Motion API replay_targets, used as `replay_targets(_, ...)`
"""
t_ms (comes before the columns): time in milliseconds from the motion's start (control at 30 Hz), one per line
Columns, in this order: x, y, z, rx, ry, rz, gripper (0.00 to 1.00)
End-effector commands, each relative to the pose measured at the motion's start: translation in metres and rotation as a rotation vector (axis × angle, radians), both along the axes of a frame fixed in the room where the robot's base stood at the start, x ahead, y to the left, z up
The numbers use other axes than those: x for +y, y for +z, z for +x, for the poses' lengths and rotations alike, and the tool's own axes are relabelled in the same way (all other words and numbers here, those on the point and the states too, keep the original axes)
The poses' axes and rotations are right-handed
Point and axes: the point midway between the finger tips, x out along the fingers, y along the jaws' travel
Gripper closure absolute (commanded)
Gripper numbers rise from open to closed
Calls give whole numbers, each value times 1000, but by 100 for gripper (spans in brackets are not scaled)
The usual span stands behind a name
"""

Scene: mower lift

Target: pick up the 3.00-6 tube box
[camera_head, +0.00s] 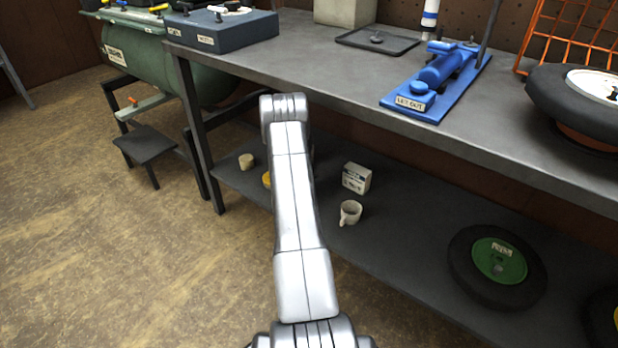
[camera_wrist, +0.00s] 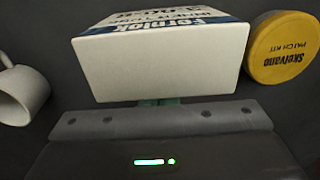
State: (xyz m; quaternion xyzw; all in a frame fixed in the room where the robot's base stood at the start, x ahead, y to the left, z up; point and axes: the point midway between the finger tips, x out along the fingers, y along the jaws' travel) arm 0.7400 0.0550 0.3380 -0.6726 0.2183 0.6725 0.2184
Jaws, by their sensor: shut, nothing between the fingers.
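A white box (camera_wrist: 160,66) with blue print reading "Fernlok" fills the upper middle of the wrist view; its size marking is foreshortened and hard to read. The green fingertips of my gripper (camera_wrist: 158,102) show at the box's lower edge, close together with nothing between them. The box partly covers them, and I cannot tell whether they touch it. My gripper is hidden behind my arm there.
A white mug (camera_head: 350,212) is near the box on the lower shelf (camera_head: 400,240); it also shows in the wrist view (camera_wrist: 22,95). A yellow patch kit tin (camera_wrist: 283,48) is on the box's other side. A green-hubbed wheel (camera_head: 498,262) lies farther right. The bench top (camera_head: 330,68) overhangs.

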Motion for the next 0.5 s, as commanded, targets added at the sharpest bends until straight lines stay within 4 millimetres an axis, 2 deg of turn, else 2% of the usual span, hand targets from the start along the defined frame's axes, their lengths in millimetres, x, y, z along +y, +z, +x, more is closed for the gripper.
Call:
replay_targets(233,27,2,-39,3,2,0,100)
replay_targets(500,36,0,-50,0,-1,0,100)
